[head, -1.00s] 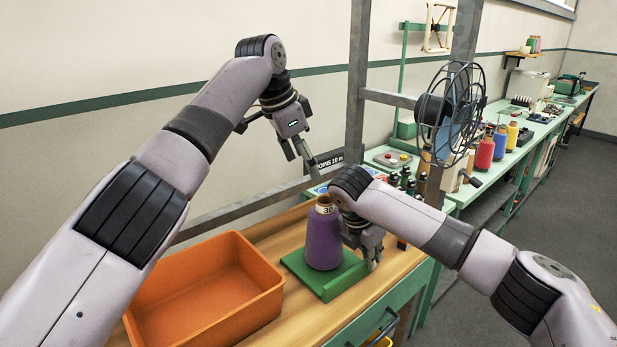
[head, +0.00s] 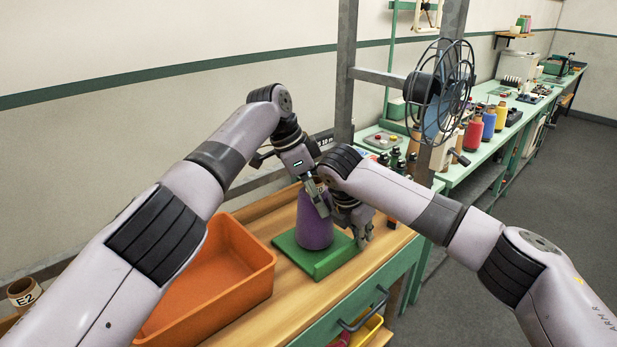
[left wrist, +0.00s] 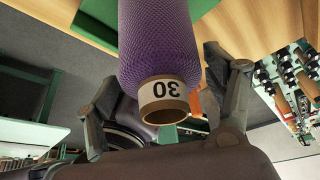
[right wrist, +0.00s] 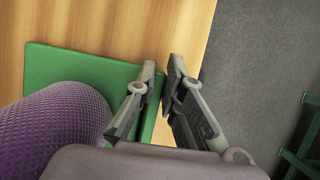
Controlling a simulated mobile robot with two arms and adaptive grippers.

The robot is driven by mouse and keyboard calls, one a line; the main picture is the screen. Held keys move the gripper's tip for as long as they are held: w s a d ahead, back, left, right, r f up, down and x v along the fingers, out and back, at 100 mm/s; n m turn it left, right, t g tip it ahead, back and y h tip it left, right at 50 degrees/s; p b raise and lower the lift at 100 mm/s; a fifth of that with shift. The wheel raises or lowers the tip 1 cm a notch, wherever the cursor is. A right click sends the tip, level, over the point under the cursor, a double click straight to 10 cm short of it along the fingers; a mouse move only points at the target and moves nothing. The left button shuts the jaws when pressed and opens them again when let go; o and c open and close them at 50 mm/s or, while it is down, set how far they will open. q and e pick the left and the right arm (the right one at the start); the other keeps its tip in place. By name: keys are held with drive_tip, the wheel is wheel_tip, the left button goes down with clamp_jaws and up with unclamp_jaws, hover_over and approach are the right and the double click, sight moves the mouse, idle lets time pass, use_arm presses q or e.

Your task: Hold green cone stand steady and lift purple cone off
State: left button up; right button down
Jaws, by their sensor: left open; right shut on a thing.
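The purple cone (head: 314,228) stands upright on the green cone stand (head: 313,262) on the wooden bench top. My right gripper (head: 362,240) is shut on the edge of the green stand, low beside the cone. The right wrist view shows its fingers at the stand's edge (right wrist: 75,65).
An orange bin (head: 215,290) sits left of the stand. A tube marked E2 (head: 24,292) is at the far left. A metal frame post (head: 345,75) and a wire reel (head: 440,90) stand behind my right arm. Coloured cones (head: 473,135) line the green bench at the back.

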use_arm(q)
drive_tip(key=shift+x, duration=0.95)
drive_tip(key=shift+c, duration=0.5)
drive_tip(key=c, duration=1.5)
drive_tip(key=shift+r, duration=0.15)
drive_tip(key=shift+r, duration=0.25)
drive_tip(key=shift+r, duration=0.25)
drive_tip(key=o, duration=1.9)
drive_tip(key=shift+c, duration=0.2)
